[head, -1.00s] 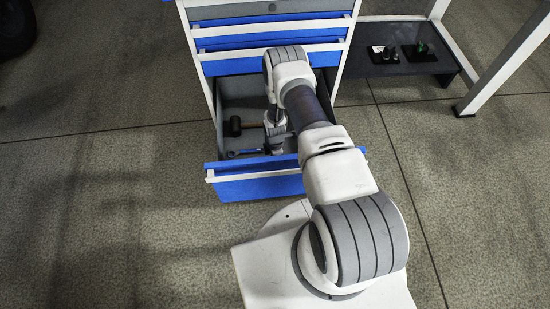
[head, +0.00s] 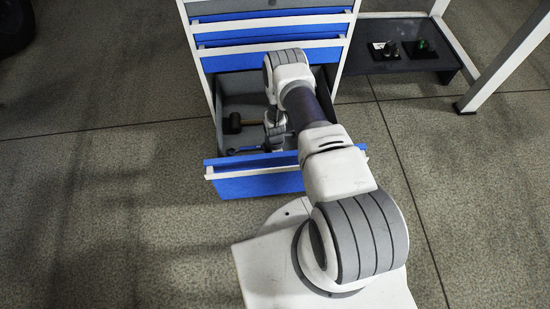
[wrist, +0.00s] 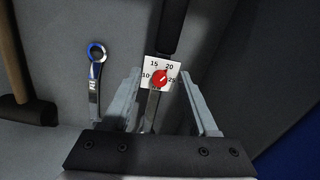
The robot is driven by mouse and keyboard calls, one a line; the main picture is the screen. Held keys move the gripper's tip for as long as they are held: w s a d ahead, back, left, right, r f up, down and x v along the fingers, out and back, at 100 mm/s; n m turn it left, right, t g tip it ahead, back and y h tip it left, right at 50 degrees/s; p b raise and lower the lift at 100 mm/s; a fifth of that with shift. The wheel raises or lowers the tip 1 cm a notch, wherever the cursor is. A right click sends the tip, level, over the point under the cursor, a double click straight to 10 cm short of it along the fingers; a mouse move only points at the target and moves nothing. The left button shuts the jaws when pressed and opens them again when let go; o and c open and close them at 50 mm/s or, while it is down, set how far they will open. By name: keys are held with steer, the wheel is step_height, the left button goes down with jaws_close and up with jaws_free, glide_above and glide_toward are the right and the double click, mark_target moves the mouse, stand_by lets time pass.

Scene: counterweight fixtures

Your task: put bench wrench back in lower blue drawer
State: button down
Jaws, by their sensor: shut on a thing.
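The lower blue drawer (head: 262,185) is pulled open at the bottom of the cabinet. I cannot tell whether the tool touches the drawer floor.
A mallet (wrist: 33,112) lies farther left. A dark low shelf (head: 405,80) with small items stands right of the cabinet.

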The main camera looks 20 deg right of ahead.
steer(key=shift+f, duration=0.2)
steer(key=shift+c, duration=0.5)
jaws_free()
step_height(320, 180, up, 17)
steer(key=p, duration=0.6)
steer(key=shift+w+r+p, duration=0.15)
steer(key=shift+r+p, duration=0.05)
steer(key=shift+p, duration=0.1)
